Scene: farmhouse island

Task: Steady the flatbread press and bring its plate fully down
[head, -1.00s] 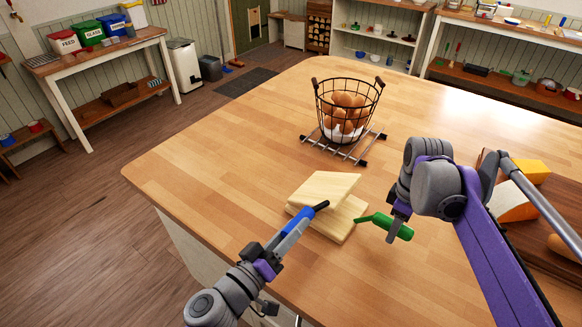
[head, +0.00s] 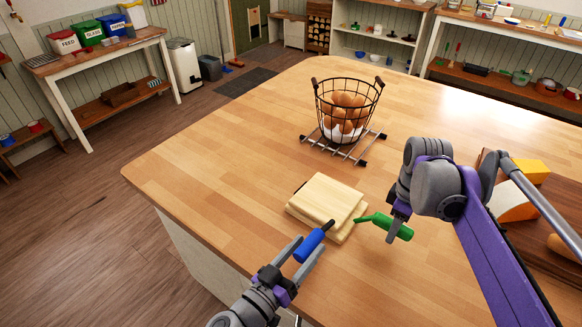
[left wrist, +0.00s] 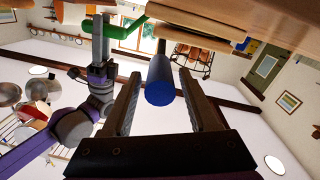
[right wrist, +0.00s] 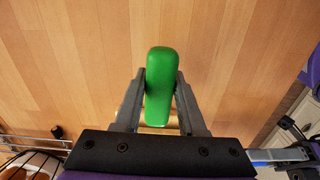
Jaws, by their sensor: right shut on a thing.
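The flatbread press (head: 324,197) is two pale wooden boards at the island's near edge. Its upper plate lies low and looks about level over the base board (head: 347,231); I cannot tell if a thin gap remains. The plate's blue handle (head: 306,249) points toward me. My left gripper (head: 310,242) is open, its fingers on either side of the blue handle and apart from it, as the left wrist view shows (left wrist: 161,82). My right gripper (right wrist: 160,85) is shut on the press's green handle (right wrist: 160,70), which also shows in the head view (head: 391,227).
A wire basket of eggs (head: 346,110) stands on a metal rack (head: 343,150) behind the press. A dark board (head: 535,240) with orange-and-white food pieces lies at the right. The worktop left of the press is clear.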

